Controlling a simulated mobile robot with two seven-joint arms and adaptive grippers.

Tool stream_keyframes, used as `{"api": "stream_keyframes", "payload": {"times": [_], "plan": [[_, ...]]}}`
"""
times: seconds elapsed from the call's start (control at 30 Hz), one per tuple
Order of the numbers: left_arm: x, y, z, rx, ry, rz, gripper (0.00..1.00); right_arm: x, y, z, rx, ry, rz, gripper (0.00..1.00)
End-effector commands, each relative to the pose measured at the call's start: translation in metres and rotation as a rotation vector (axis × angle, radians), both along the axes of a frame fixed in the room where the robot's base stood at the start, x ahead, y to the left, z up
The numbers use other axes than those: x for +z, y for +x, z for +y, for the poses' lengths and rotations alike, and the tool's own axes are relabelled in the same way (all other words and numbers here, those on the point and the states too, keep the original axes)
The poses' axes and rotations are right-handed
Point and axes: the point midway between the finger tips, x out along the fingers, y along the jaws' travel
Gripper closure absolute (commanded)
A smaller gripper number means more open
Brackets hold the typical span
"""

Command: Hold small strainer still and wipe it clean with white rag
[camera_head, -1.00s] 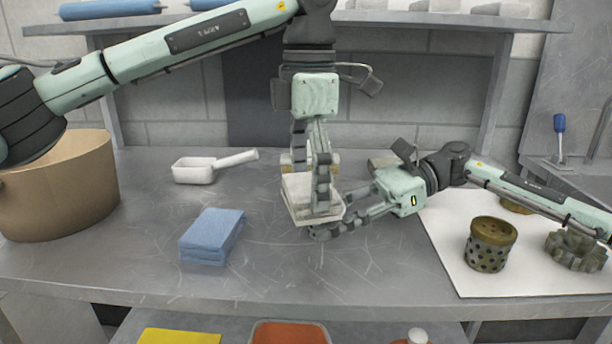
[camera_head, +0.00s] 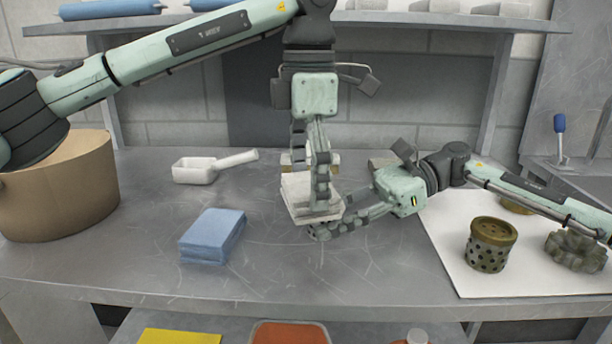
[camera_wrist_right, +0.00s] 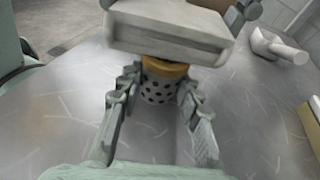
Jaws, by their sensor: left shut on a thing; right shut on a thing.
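The white rag (camera_head: 298,200) is a folded pad above the middle of the bench. My left gripper (camera_head: 318,195) points down from above and is shut on it. My right gripper (camera_head: 330,222) reaches in from the right, low over the bench, just under the rag. In the right wrist view, the small strainer (camera_wrist_right: 157,88), a pale perforated cylinder with a brass-coloured rim, sits upright between the fingers of my right gripper (camera_wrist_right: 155,105), which is shut on it. The rag (camera_wrist_right: 170,22) is right over the strainer's top and hides part of it. The rag and gripper hide the strainer in the head view.
A blue folded cloth (camera_head: 212,235) lies left of the grippers, with a white scoop (camera_head: 195,172) behind it. A tan tub (camera_head: 62,190) stands far left. On a white mat (camera_head: 450,240) at right are a larger perforated strainer (camera_head: 491,248) and a dark gear (camera_head: 575,252).

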Motion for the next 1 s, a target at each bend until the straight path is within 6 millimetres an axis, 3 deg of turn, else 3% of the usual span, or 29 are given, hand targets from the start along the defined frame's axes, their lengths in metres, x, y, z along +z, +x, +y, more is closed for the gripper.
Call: {"api": "stream_keyframes", "payload": {"times": [0.27, 0.77, 1.0], "plan": [[-0.001, -0.012, -0.003, 0.002, 0.0, 0.001, 0.38, 0.0, 0.0, 0.0, 0.0, 0.0, 0.0, 0.82], [0.0, 0.017, 0.005, 0.002, 0.0, 0.001, 0.38, 0.0, 0.0, 0.0, 0.0, 0.0, 0.0, 0.82], [-0.001, 0.002, 0.001, -0.002, 0.0, -0.001, 0.38, 0.0, 0.0, 0.0, 0.0, 0.0, 0.0, 0.82]]}}
